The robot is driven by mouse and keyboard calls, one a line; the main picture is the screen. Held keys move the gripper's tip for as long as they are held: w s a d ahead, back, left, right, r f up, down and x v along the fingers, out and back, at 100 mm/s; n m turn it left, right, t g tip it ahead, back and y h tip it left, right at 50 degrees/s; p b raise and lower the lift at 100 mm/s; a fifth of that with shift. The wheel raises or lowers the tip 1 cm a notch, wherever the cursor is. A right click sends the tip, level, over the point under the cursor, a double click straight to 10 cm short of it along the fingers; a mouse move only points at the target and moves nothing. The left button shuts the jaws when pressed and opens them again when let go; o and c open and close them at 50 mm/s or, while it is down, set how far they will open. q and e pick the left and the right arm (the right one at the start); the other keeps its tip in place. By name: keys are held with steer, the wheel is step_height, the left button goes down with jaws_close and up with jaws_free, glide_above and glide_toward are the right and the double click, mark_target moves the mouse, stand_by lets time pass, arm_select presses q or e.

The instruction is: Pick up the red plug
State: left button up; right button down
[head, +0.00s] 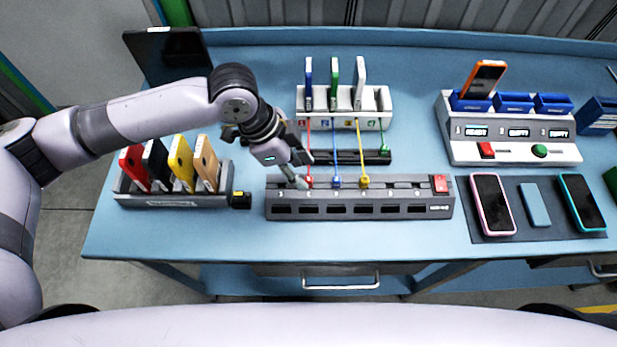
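The red plug (309,181) sits at the left part of the dark grey power strip (360,209). A red cable runs up from it to the white charging stand (343,122). My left gripper (300,182) points down at the strip, with its fingertips right beside the red plug on its left. The gripper partly covers that spot, and I cannot tell whether it touches the plug or how far its fingers are apart. A blue plug (337,181) and a yellow plug (363,181) are farther right on the strip. My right gripper is not in view.
A rack of coloured phones (170,199) stands left of the strip. A red switch (439,184) is at the strip's right end. A dark mat (510,230) with phones lies to the right, below a white console (515,150). The table front is clear.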

mark_target(307, 179)
arm_select(q)
steer(key=x, duration=0.3)
steer(key=shift+d, duration=0.2)
steer(key=shift+s, duration=0.1)
steer(key=shift+c, duration=0.2)
jaws_close()
